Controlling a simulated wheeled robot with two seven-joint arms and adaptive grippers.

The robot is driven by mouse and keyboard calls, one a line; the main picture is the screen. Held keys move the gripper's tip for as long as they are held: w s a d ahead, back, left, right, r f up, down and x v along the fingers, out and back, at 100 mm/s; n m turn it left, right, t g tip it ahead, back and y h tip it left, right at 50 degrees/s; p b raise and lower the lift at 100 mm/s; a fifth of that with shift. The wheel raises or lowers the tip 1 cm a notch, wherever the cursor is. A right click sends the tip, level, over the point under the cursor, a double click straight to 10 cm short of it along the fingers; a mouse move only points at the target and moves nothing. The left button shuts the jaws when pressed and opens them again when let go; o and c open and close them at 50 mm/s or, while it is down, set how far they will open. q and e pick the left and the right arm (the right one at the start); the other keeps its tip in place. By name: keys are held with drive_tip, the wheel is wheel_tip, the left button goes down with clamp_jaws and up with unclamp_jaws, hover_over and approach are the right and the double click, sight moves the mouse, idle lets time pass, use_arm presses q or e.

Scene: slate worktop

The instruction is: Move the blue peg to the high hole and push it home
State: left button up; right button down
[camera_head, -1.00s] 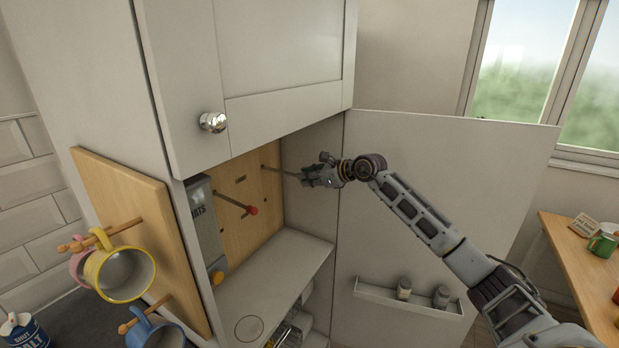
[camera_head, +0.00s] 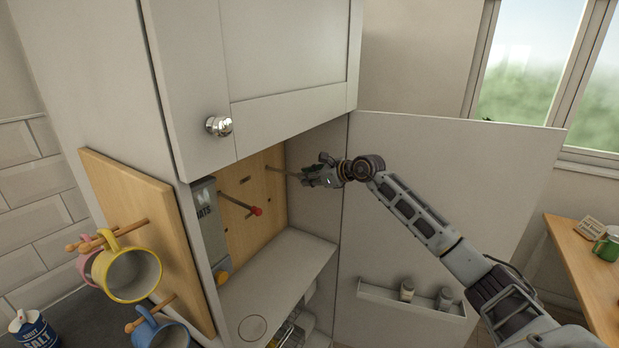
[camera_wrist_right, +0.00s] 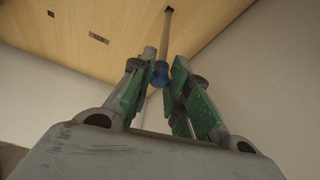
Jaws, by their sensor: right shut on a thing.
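My right gripper (camera_head: 305,177) is inside the open cabinet bay, shut on the blue peg (camera_head: 283,172). The peg is a thin rod whose far end meets the wooden board (camera_head: 232,236) high up; I cannot tell how deep it sits. In the right wrist view the blue end of the peg (camera_wrist_right: 160,73) lies between the green-padded fingers (camera_wrist_right: 162,95), and the rod runs up to the board (camera_wrist_right: 110,28). A red-tipped peg (camera_head: 257,211) sticks out of the board lower down. My left gripper is not in view.
The cabinet wall is close to the right of my gripper, and the upper cabinet door (camera_head: 285,62) hangs above. A grey box (camera_head: 205,225) stands left of the board. A shelf (camera_head: 275,285) lies below. Mugs (camera_head: 133,275) hang on an outside rack.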

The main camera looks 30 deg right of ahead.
drive_tip(key=shift+r, duration=0.1)
drive_tip(key=c, duration=1.3)
unclamp_jaws()
drive_tip(key=shift+s, duration=0.1)
drive_tip(key=shift+v, duration=5.8)
